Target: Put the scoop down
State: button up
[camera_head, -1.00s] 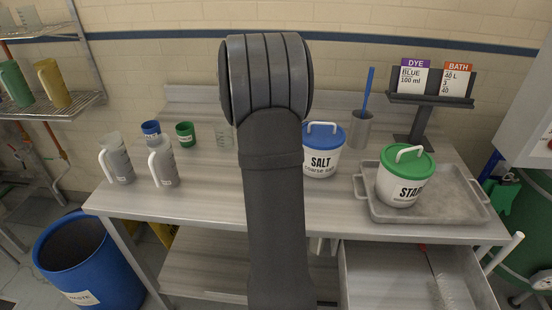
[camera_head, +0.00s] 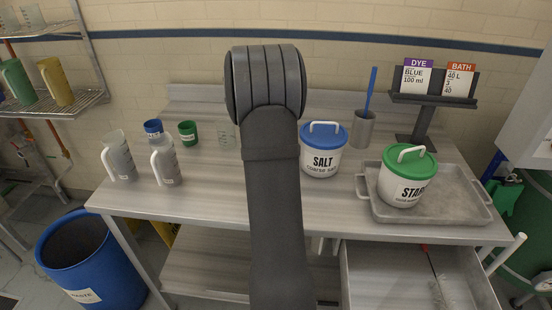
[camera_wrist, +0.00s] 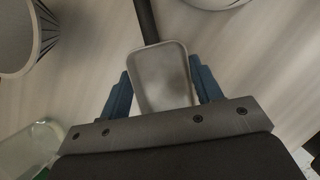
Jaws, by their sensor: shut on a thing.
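The scoop (camera_wrist: 163,75) shows in the wrist view as a pale, shallow, rounded box with a dark handle running up to the top edge. My gripper (camera_wrist: 162,88) has its blue fingers on either side of the scoop and is shut on it. The striped grey worktop (camera_wrist: 245,85) lies beyond the scoop; whether the scoop touches it I cannot tell. In the head view my own arm hides the gripper and the scoop.
The blue-lidded salt tub (camera_head: 323,160) stands right of my arm. The green-lidded tub (camera_head: 407,185) sits in a grey tray (camera_head: 470,203). Clear jugs (camera_head: 165,165) and a green cup (camera_head: 188,133) stand left. An open drawer (camera_head: 400,280) is below; the front-left worktop is clear.

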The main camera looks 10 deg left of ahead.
jog(key=o, duration=1.1)
jog(key=shift+o, duration=0.2)
jog(key=v, duration=1.1)
jog(key=shift+r, duration=0.25)
jog(key=shift+o, duration=0.5)
jog(key=shift+s+a+r, duration=0.15)
jog(key=shift+r, duration=0.15)
